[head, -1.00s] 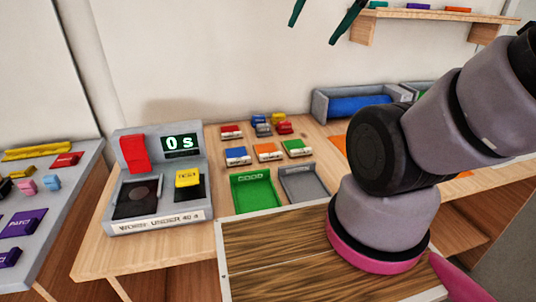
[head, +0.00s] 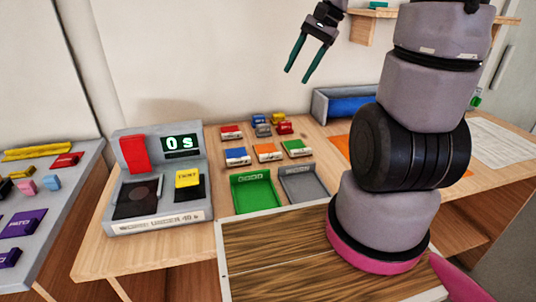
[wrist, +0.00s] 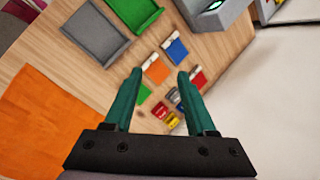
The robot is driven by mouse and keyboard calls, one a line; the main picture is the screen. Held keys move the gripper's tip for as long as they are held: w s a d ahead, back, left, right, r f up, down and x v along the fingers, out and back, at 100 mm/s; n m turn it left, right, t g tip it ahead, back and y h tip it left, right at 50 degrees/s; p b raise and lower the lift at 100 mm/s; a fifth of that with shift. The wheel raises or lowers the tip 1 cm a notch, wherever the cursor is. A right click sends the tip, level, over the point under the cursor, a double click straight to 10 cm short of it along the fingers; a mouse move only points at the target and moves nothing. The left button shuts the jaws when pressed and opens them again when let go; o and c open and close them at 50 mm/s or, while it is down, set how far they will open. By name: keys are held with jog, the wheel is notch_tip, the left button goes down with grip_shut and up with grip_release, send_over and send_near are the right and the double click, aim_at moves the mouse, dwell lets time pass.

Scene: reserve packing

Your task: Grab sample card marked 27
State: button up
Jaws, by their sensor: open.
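Several cards with white label strips lie on the wooden table: a red card (head: 231,131), a blue card (head: 237,155), an orange card (head: 267,151) and a green card (head: 297,147). Their markings are too small to read, so I cannot tell which is 27. My gripper (head: 297,76) is open and empty, in the air above and behind the cards. In the wrist view, the orange card (wrist: 157,71) shows between the fingertips, with the blue card (wrist: 178,49) just beyond.
Behind the cards is a cluster of small blocks, including a yellow one (head: 277,117). A green tray (head: 256,192) and a grey tray (head: 303,184) stand in front. A grey timer station (head: 157,180) reading 0 s stands left. A shelf (head: 372,27) hangs at the upper right.

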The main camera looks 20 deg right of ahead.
jog(key=w+d+f+m+g+y, duration=0.25)
jog(key=w+f+m+y, duration=0.2)
jog(key=f, duration=0.75)
jog(key=m+t+y, duration=0.1)
jog(key=m+y, duration=0.2)
jog(key=m, duration=0.1)
send_near(275, 153)
jog(key=shift+s+d+r, duration=0.1)
jog(key=shift+s+r, duration=0.2)
jog(key=shift+r, duration=0.55)
jog(key=shift+f+m, duration=0.25)
jog(key=shift+f, duration=0.05)
jog(key=x, duration=1)
jog(key=shift+w+a+f, duration=0.2)
jog(key=shift+w+f, duration=0.05)
jog(key=shift+f, duration=0.1)
grip_shut()
